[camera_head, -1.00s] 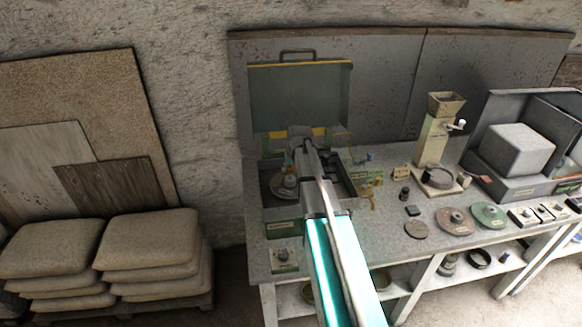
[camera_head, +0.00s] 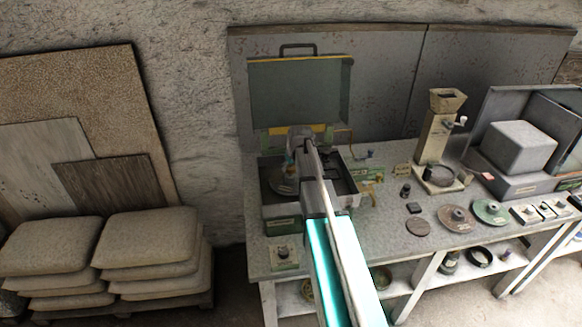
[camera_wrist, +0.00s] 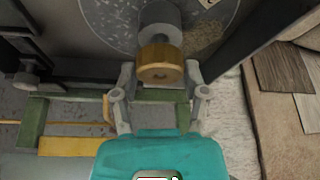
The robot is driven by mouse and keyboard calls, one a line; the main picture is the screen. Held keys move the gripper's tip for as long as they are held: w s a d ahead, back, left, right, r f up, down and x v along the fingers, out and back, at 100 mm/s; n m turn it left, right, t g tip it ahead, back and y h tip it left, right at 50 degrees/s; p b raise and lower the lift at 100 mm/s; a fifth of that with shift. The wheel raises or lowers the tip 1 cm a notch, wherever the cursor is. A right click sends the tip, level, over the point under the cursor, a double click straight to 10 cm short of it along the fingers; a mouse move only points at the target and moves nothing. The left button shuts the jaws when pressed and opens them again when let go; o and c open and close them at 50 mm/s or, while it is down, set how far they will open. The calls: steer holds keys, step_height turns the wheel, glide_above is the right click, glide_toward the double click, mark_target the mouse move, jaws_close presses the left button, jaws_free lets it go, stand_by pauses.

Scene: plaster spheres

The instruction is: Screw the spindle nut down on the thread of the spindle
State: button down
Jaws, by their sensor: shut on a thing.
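The spindle nut (camera_wrist: 160,63) is a short brass-coloured cylinder in the wrist view. My gripper (camera_wrist: 160,78) is shut on it, with one finger at each side. A grey cylindrical part of the spindle (camera_wrist: 160,16) stands beyond the nut on a round grey disc (camera_wrist: 105,22). A narrow dark neck shows between nut and cylinder. I cannot tell how much thread is engaged. In the head view my gripper (camera_head: 290,170) reaches down into the open case (camera_head: 281,222), over the disc (camera_head: 283,187). My arm and wrist hide the nut there.
The raised case lid (camera_head: 300,92) stands behind my arm. On the bench to the right are a hopper mill (camera_head: 437,135), a brown disc (camera_head: 457,218), a green disc (camera_head: 490,212) and a grey block (camera_head: 518,147). Stacked sacks (camera_head: 150,240) are at the left.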

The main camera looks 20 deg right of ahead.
steer(key=shift+f+b, duration=0.55)
steer(key=shift+f, duration=0.05)
steer(key=c, duration=0.8)
jaws_free()
steer(key=c, duration=0.5)
steer(key=shift+o, duration=0.2)
steer(key=m+h, duration=0.1)
steer(key=m, duration=0.3)
steer(key=shift+a+m+h, duration=0.1)
steer(key=shift+m+h, duration=0.2)
steer(key=shift+h, duration=0.1)
steer(key=m+g+h, duration=0.1)
steer(key=m, duration=0.3)
steer(key=shift+w, duration=0.1)
steer(key=m+g, duration=0.1)
steer(key=m, duration=0.1)
steer(key=m+h, duration=0.1)
steer(key=m, duration=0.2)
steer(key=shift+g, duration=0.4)
steer(key=shift+m+g+h, duration=0.4)
steer(key=shift+m+g, duration=0.3)
steer(key=shift+m, duration=1.2)
